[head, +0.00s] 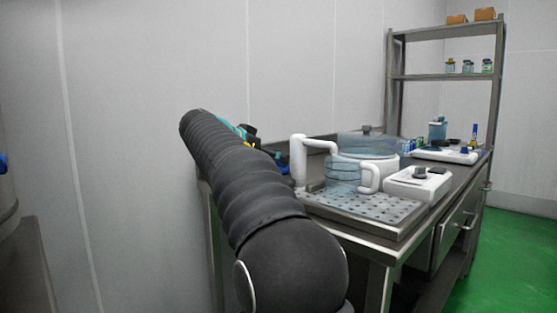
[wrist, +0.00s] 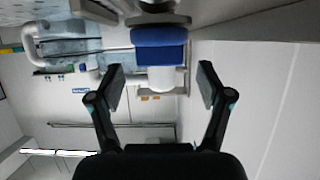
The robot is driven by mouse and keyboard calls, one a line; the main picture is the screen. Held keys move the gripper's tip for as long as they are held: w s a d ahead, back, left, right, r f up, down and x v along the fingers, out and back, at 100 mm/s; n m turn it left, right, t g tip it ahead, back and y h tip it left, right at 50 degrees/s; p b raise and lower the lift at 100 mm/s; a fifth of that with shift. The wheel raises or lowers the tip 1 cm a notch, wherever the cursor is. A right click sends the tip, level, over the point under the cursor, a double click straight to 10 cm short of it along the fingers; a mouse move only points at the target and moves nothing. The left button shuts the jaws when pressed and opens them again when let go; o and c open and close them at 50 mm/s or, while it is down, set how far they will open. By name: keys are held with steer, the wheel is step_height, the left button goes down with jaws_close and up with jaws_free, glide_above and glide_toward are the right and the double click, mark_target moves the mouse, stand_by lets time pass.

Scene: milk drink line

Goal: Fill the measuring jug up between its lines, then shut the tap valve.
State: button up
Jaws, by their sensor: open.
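The clear measuring jug (head: 342,174) with a white handle (head: 369,177) and dark lines stands on the perforated drip tray (head: 385,207) in the head view. Its fill level is hard to tell. A white tap pipe (head: 299,158) rises beside it. A blue piece, apparently the tap valve's handle (head: 283,163), shows left of the pipe, partly hidden by my arm. In the wrist view a blue block (wrist: 158,37) on a white fitting lies ahead, between the lines of my fingers. My gripper (wrist: 160,72) is open, with a gap on both sides of the white fitting.
A clear lidded vessel (head: 366,143) on a white base stands behind the jug. Scales and small bottles stand farther back, below a metal shelf (head: 445,77). A plain wall is behind my arm.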

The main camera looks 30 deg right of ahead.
mark_target(279, 165)
steer(key=shift+x, duration=1.65)
steer(key=c, duration=1.2)
